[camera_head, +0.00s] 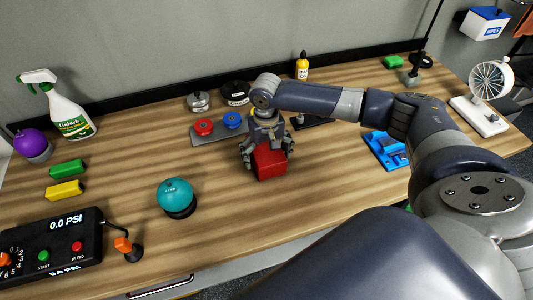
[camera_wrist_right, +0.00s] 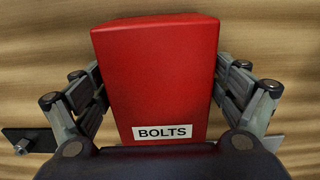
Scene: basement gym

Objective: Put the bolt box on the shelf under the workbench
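The bolt box (camera_head: 270,162) is a red box near the middle of the workbench (camera_head: 225,225). In the right wrist view the bolt box (camera_wrist_right: 158,75) fills the middle, with a white "BOLTS" label facing the palm. My right gripper (camera_head: 265,152) is over it from above, one set of fingers on each side. In the wrist view the fingers of the right gripper (camera_wrist_right: 160,95) lie against both sides of the box. I cannot tell whether the box is lifted off the bench. The shelf under the workbench is hidden. My left gripper is out of view.
A teal ball-topped object (camera_head: 175,196) and a pressure box (camera_head: 55,250) stand to the left. Red (camera_head: 203,126) and blue (camera_head: 232,120) round pieces sit behind the box. A blue tray (camera_head: 385,150) lies right. The bench front before the box is clear; a drawer handle (camera_head: 160,288) shows below.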

